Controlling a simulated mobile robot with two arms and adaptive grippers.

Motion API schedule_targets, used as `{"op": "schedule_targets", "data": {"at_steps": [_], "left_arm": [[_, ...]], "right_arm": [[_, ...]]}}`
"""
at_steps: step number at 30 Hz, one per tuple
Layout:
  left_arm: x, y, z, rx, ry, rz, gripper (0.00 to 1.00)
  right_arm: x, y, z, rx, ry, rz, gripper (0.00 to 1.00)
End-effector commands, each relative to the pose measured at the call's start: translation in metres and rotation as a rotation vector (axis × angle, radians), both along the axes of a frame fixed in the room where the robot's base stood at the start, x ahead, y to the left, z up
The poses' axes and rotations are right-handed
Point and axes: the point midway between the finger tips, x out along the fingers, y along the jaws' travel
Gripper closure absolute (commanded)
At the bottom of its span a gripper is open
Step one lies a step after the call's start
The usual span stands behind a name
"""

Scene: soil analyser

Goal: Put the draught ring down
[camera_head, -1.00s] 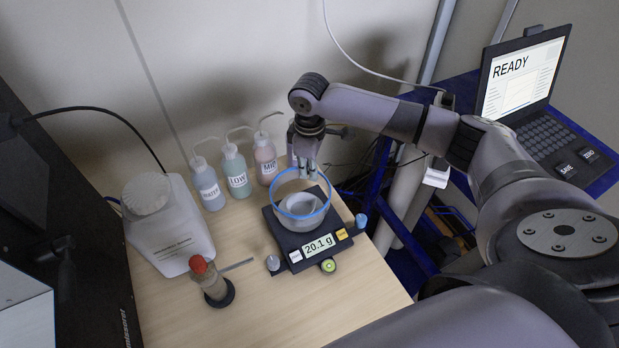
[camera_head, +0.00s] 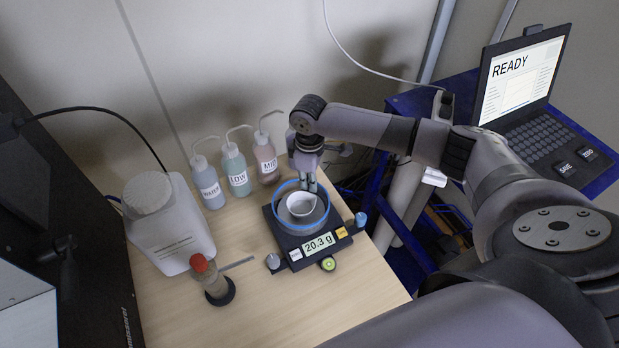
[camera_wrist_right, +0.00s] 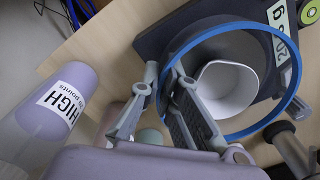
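The draught ring (camera_head: 322,216), a see-through grey ring with a blue rim, is low on the balance (camera_head: 283,243) around a white cup (camera_head: 300,206). Whether its lower edge touches the balance is hard to see. The display reads 20.3 g. My right gripper (camera_head: 308,186) points down at the ring's far side. In the right wrist view the ring's blue rim (camera_wrist_right: 229,27) circles the cup, and its near wall runs between the fingers of my right gripper (camera_wrist_right: 165,82), which appear shut on it. My left gripper is out of view.
Three wash bottles (camera_head: 238,172) stand behind the balance on the left. A white canister (camera_head: 170,228) and a red-topped sampler (camera_head: 212,278) stand left of it. A laptop (camera_head: 522,75) reading READY sits on a blue cart at right.

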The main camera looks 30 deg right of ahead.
Motion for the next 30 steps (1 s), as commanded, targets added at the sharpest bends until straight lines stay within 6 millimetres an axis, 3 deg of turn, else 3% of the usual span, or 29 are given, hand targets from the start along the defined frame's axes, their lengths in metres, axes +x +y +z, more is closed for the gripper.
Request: {"op": "schedule_targets", "data": {"at_steps": [2, 3, 11, 22, 26, 30], "left_arm": [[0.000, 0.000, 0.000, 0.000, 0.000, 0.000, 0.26], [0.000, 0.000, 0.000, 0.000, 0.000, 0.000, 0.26], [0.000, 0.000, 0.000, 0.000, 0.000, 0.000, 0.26], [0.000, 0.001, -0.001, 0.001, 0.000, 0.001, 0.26], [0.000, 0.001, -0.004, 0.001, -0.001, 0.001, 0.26], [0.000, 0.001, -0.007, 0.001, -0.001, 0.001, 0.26]], "right_arm": [[0.000, 0.000, 0.000, 0.001, -0.001, 0.000, 1.00], [0.000, 0.000, 0.000, 0.001, -0.001, 0.000, 0.93], [0.000, 0.000, 0.000, 0.000, 0.000, 0.000, 0.76], [0.000, 0.000, 0.004, 0.000, -0.001, 0.000, 0.75], [0.001, -0.001, 0.019, 0.000, -0.004, 0.000, 0.75], [0.001, 0.000, 0.049, 0.002, -0.005, 0.001, 0.75]]}}
